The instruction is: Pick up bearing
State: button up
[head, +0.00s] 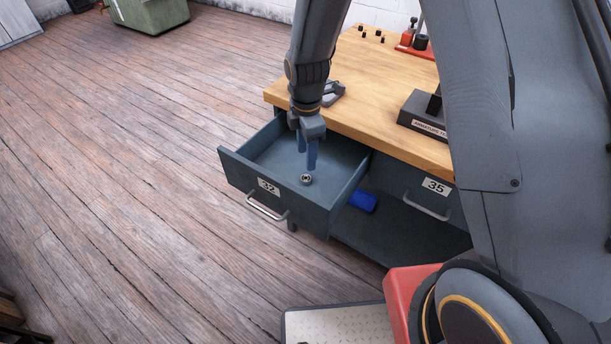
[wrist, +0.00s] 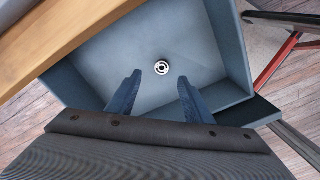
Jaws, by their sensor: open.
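The bearing (head: 306,179) is a small metal ring with a dark centre. It lies on the floor of the open drawer 32 (head: 247,172), near its front right part in the head view. In the wrist view the bearing (wrist: 161,68) shows beyond the fingertips, roughly centred between them. My gripper (head: 306,160) points down into the drawer, and its blue fingers (wrist: 160,88) are apart with nothing between them. The fingers look to be above the bearing and not touching it; the exact height is hard to tell.
The wooden bench top (head: 375,115) overhangs the drawer's back, with its edge close to my arm. Drawer 35 (head: 420,195) is shut at the right. A blue object (head: 363,201) lies on the shelf below. The drawer walls surround the bearing; otherwise the drawer looks empty.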

aim_at(306, 178)
jog(key=shift+w+a+f+n, duration=0.1)
jog(key=shift+a+f+n, duration=0.2)
jog(key=shift+f, duration=0.3)
notch_tip(306, 178, down, 2)
jog(key=shift+p, duration=0.35)
jog(key=f+p, duration=0.1)
jog(key=f, duration=0.2)
jog(key=shift+s+d+f+p, duration=0.2)
jog(key=shift+s+f+p, duration=0.1)
jog(key=shift+s+p, duration=0.1)
jog(key=shift+f, duration=0.75)
jog(key=c, duration=1.1)
jog(key=shift+r, duration=0.1)
jog(key=shift+c, duration=0.2)
